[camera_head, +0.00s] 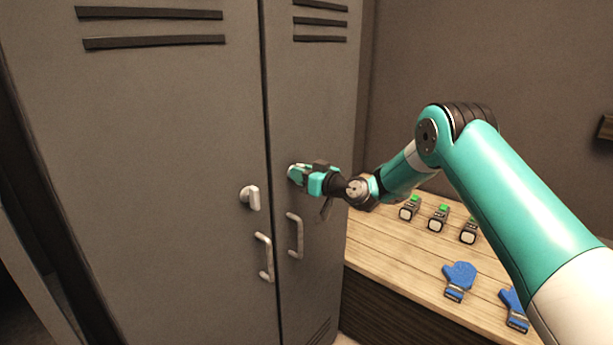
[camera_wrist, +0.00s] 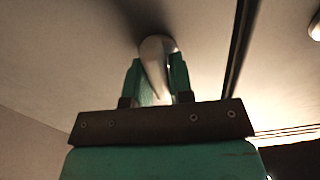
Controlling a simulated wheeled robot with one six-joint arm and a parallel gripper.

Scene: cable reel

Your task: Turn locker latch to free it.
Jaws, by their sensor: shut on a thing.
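A tall grey locker (camera_head: 170,130) with two doors fills the left and middle of the head view. A silver latch (camera_head: 252,197) sits on the left door, free of my gripper. My gripper (camera_head: 298,173) is at the right door, shut on a second silver latch there. In the wrist view this latch (camera_wrist: 156,58) sits between the two teal fingers of my gripper (camera_wrist: 156,82), and its rounded top shows beyond the fingertips. In the head view my fingers mostly hide it. Both doors look closed.
Silver pull handles (camera_head: 264,257) (camera_head: 295,235) stand out below the latches, one on each door. Right of the locker is a wooden bench (camera_head: 400,262) with several dark devices with green tops (camera_head: 438,217) and blue gloves (camera_head: 459,281).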

